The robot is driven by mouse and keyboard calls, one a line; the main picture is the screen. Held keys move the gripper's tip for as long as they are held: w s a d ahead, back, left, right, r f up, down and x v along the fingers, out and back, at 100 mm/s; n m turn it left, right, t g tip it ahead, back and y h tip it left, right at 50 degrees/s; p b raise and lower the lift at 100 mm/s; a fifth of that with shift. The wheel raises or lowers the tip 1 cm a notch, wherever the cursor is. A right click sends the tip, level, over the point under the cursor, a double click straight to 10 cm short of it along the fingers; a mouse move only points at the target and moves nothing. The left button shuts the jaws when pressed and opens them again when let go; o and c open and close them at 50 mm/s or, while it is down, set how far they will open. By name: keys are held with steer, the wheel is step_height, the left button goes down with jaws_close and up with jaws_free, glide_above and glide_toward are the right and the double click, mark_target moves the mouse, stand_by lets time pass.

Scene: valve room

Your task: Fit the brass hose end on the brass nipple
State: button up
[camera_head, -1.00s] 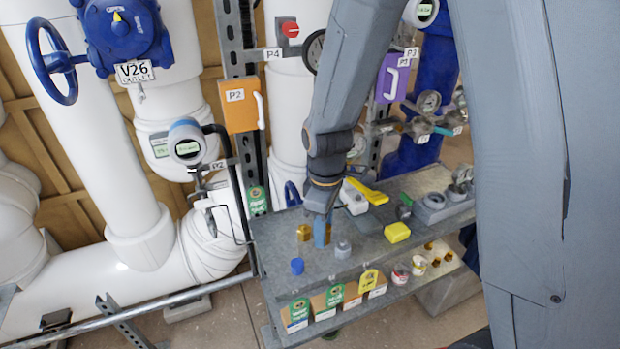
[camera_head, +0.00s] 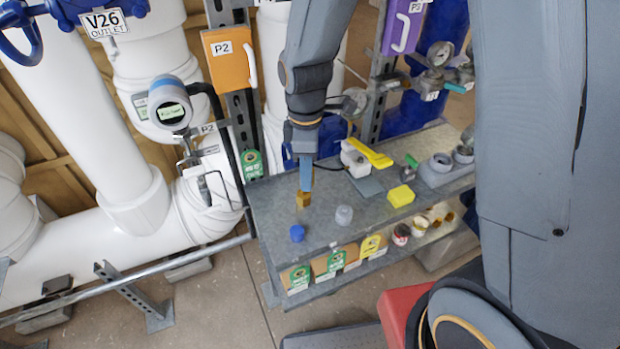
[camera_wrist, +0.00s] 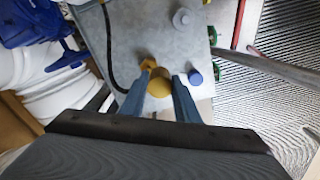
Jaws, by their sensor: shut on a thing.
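My gripper (camera_head: 306,184) points down over the grey bench, its blue fingers shut on the brass hose end. In the wrist view, the hose end (camera_wrist: 160,84) shows as a round brass piece between the fingertips (camera_wrist: 160,90). The brass nipple (camera_wrist: 148,64) shows just beyond it, partly covered by it. In the head view, brass (camera_head: 303,200) shows right below and beside the fingertips; there I cannot clearly separate the two pieces. Whether they touch is hidden.
A blue cap (camera_head: 297,233) and a grey fitting (camera_head: 344,215) stand near the bench's front edge. A yellow block (camera_head: 400,196) and a yellow-handled valve (camera_head: 368,158) lie to the right. A black cable (camera_wrist: 108,45) runs along the bench at left in the wrist view.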

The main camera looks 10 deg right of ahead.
steer(key=shift+w+a+f+b, duration=0.25)
steer(key=shift+w+b, duration=0.1)
steer(key=shift+w, duration=0.2)
steer(key=shift+w+a+f+b, duration=0.15)
steer(key=shift+w+f+b, duration=0.15)
steer(key=shift+w, duration=0.25)
steer(key=shift+w+f, duration=0.15)
steer(key=shift+f, duration=0.05)
steer(key=shift+f+b, duration=0.6)
steer(key=shift+f, duration=0.3)
steer(key=shift+f, duration=1.35)
stand_by(1.2)
stand_by(0.3)
steer(key=o, duration=1)
